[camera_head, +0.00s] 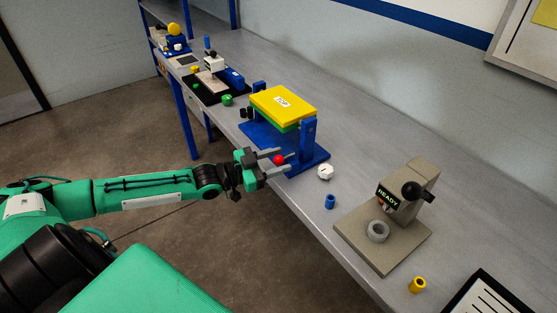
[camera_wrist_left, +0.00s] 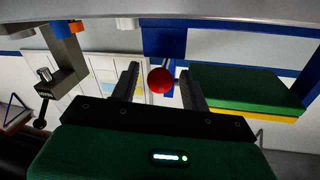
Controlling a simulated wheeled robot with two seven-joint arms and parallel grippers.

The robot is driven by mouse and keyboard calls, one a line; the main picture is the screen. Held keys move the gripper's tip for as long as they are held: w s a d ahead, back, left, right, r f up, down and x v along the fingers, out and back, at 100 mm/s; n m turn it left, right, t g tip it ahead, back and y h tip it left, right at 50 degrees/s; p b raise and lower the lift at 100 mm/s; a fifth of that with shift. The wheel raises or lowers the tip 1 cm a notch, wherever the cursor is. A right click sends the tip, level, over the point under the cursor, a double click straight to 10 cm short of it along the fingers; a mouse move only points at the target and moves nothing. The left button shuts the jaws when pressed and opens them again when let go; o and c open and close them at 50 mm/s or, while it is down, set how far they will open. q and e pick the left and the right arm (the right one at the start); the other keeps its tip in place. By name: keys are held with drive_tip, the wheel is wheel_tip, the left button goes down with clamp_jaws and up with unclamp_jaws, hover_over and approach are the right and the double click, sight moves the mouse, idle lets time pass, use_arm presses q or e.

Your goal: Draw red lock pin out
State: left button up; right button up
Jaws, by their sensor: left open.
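The red lock pin shows as a round red knob (camera_head: 278,160) at the near side of the blue stand (camera_head: 318,156). The stand carries a yellow-topped, green block (camera_head: 283,102) between blue uprights. My left gripper (camera_head: 275,161) is open, with its fingers on either side of the red knob. In the left wrist view the red knob (camera_wrist_left: 160,80) lies between the two dark fingers, with gaps to both sides. A thin grey shaft shows just behind the knob. The rest of the pin is hidden. My right gripper is not in view.
A white knob-like piece (camera_head: 325,172) and a blue cylinder (camera_head: 330,202) stand right of the stand. A grey-brown press (camera_head: 390,215) marked READY is farther right, with a yellow cylinder (camera_head: 417,285) near it. Bare bench (camera_head: 360,130) lies behind.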

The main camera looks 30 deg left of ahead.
use_arm(q)
drive_tip(key=shift+w+d, duration=0.2)
drive_tip(key=shift+w, duration=0.05)
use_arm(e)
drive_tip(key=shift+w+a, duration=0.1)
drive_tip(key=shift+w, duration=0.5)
use_arm(q)
drive_tip(key=c, duration=0.9)
clamp_jaws()
drive_tip(key=shift+s+a+r+p, duration=0.15)
drive_tip(key=shift+s+p, duration=0.15)
drive_tip(key=shift+p, duration=0.3)
drive_tip(key=shift+s+a, duration=0.25)
drive_tip(key=shift+s, duration=0.35)
drive_tip(key=shift+w, duration=0.1)
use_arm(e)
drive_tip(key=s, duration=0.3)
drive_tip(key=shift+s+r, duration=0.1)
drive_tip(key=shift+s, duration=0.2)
use_arm(q)
drive_tip(key=o, duration=0.9)
unclamp_jaws()
